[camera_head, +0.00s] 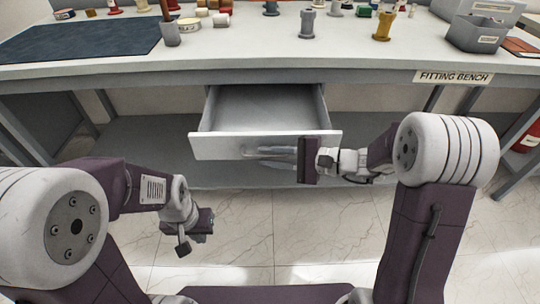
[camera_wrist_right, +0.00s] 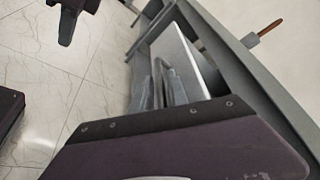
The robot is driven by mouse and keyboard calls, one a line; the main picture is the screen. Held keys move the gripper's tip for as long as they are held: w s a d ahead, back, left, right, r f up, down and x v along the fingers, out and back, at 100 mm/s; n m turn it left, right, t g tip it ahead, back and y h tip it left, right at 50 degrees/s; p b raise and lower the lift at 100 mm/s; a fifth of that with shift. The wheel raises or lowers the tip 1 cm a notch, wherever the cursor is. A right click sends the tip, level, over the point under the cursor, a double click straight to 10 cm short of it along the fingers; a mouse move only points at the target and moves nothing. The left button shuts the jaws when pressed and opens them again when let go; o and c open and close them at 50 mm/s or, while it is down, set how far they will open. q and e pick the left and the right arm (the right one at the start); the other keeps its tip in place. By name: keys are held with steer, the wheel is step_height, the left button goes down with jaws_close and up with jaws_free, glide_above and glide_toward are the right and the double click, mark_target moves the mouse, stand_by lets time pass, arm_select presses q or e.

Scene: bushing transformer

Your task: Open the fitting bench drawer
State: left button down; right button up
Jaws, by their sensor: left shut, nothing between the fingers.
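The fitting bench drawer (camera_head: 262,147) is pulled out, and its empty grey inside shows below the bench top. It also shows in the right wrist view (camera_wrist_right: 184,50). Its grey handle (camera_head: 250,153) is on the white front, largely hidden behind my right gripper's fingers. My right gripper (camera_head: 283,152) is at the handle, with its fingers along the drawer front. In the right wrist view the fingers (camera_wrist_right: 165,88) lie by the handle; whether they are closed on it is unclear. My left gripper (camera_head: 196,235) is shut and empty, low over the floor at the left, apart from the drawer.
The bench top (camera_head: 250,50) carries a dark mat (camera_head: 80,40), a cup with a brush (camera_head: 171,35), several fittings and a grey bin (camera_head: 476,34). A lower shelf (camera_head: 150,135) runs under the bench. The tiled floor in front is clear.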

steer(key=p+v, duration=0.2)
steer(key=v, duration=0.7)
steer(key=shift+p, duration=0.35)
